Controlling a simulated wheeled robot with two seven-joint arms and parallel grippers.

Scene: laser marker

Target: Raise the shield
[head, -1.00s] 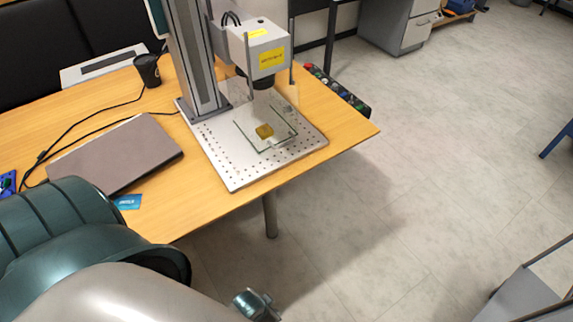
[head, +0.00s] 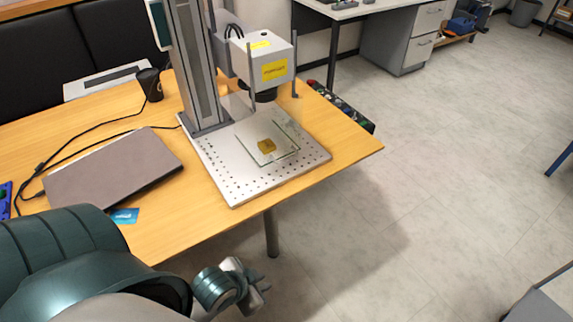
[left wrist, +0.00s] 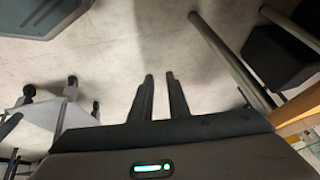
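The laser marker's white head (head: 265,62) hangs on a grey column above a perforated metal base plate (head: 232,185) on the wooden table. A clear panel with greenish edges (head: 285,153), which looks like the shield, sits low over the plate. A small amber block (head: 267,146) shows at the panel. My left gripper (head: 258,286) is in front of the table edge, apart from the machine and touching nothing. In the left wrist view its two dark fingers (left wrist: 160,76) are a little apart with only floor between them. My right gripper is not in view.
A closed laptop (head: 115,170), a black cup (head: 149,84) and cables lie left of the machine. A blue card (head: 124,216) is near the front edge. Grey floor (head: 440,180) is open to the right of the table (head: 350,147).

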